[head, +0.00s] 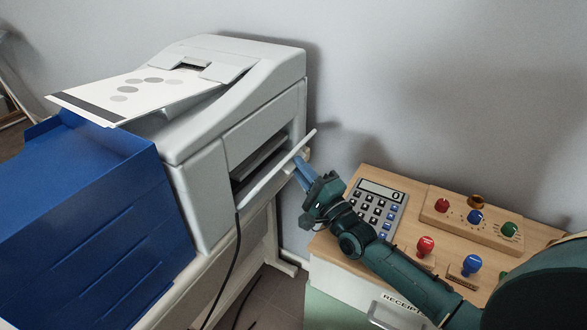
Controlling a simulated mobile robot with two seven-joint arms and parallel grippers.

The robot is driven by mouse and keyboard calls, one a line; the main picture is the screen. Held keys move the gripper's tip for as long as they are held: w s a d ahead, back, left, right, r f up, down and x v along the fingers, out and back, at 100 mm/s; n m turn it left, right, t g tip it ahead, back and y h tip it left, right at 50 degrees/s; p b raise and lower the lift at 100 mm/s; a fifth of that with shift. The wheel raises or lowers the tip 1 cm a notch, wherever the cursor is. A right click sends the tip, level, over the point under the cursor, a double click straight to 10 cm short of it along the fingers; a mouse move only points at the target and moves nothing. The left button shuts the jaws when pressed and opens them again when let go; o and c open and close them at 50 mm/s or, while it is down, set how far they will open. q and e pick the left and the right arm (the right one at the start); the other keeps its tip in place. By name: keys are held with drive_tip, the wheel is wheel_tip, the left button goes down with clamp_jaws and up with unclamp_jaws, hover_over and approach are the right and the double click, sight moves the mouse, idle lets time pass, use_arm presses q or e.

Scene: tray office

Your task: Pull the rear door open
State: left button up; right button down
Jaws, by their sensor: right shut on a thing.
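The white printer (205,165) stands on a light table at the middle left. Its rear door (272,176) is a pale thin panel on the side facing right. It stands tilted out from the body, and a dark opening shows behind it. My right gripper (302,170) reaches in from the lower right and is shut on the door's outer edge. The fingertips are partly hidden at the door. My left gripper is not in view.
A blue tray stack (95,215) stands left of the printer, under a printed sheet (140,90). A black cable (236,262) hangs below the door. At right, a wooden-topped cabinet (415,215) holds a calculator (375,208), a stamp rack (440,208) and loose stamps.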

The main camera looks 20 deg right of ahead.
drive_tip(key=shift+s+f+g, duration=0.15)
drive_tip(key=shift+f+g, duration=0.25)
drive_tip(key=shift+f, duration=0.4)
drive_tip(key=c, duration=1.5)
unclamp_jaws()
drive_tip(key=shift+a, duration=0.1)
drive_tip(key=shift+r, duration=0.15)
